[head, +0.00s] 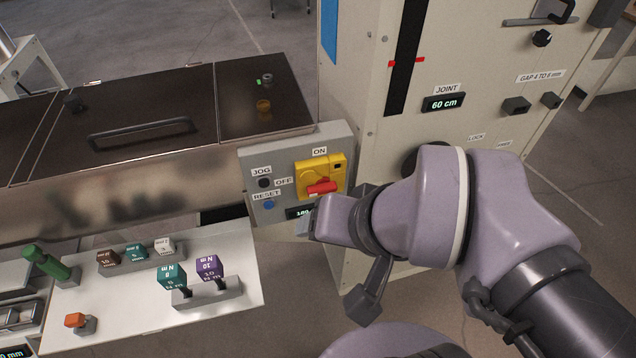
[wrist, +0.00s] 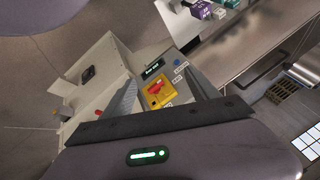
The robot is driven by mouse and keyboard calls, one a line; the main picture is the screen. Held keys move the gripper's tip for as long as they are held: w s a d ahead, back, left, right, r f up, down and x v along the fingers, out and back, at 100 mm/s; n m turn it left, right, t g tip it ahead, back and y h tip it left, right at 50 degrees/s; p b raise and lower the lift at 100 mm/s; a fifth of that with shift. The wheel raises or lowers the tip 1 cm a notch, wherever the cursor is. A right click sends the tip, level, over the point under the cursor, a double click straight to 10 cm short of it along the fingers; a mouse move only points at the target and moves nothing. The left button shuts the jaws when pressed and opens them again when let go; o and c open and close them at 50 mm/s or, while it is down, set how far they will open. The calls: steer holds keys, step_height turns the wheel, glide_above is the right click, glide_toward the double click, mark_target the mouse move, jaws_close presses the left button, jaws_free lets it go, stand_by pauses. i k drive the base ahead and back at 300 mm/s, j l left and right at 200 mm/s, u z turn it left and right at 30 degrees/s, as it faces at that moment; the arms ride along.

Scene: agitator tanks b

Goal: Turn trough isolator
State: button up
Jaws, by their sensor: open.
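The isolator is a yellow plate (head: 310,168) with a red handle (head: 321,187) on a grey panel at the end of the trough (head: 120,170). The handle lies nearly level, slightly tilted. An ON label is above the plate and an OFF label to its left. In the wrist view the yellow plate (wrist: 162,97) and red handle (wrist: 154,88) are ahead of my gripper. My gripper (head: 338,222) is open and empty, just below and to the right of the handle in the head view, apart from it. It partly hides a small display (head: 296,212) under the isolator.
A black JOG button (head: 264,183) and blue RESET button (head: 269,205) are left of the isolator. A tall cream cabinet (head: 375,130) with a 60 cm JOINT display stands close on the right. A white shelf (head: 120,300) with coloured torque blocks is at lower left.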

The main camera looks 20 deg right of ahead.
mark_target(322, 185)
steer(key=k+j+z, duration=0.1)
steer(key=j+z, duration=0.15)
steer(key=z, duration=0.15)
steer(key=k+j+z, duration=0.15)
steer(key=z, duration=0.2)
steer(key=k+j+z, duration=0.2)
steer(key=z, duration=0.2)
steer(key=j, duration=0.1)
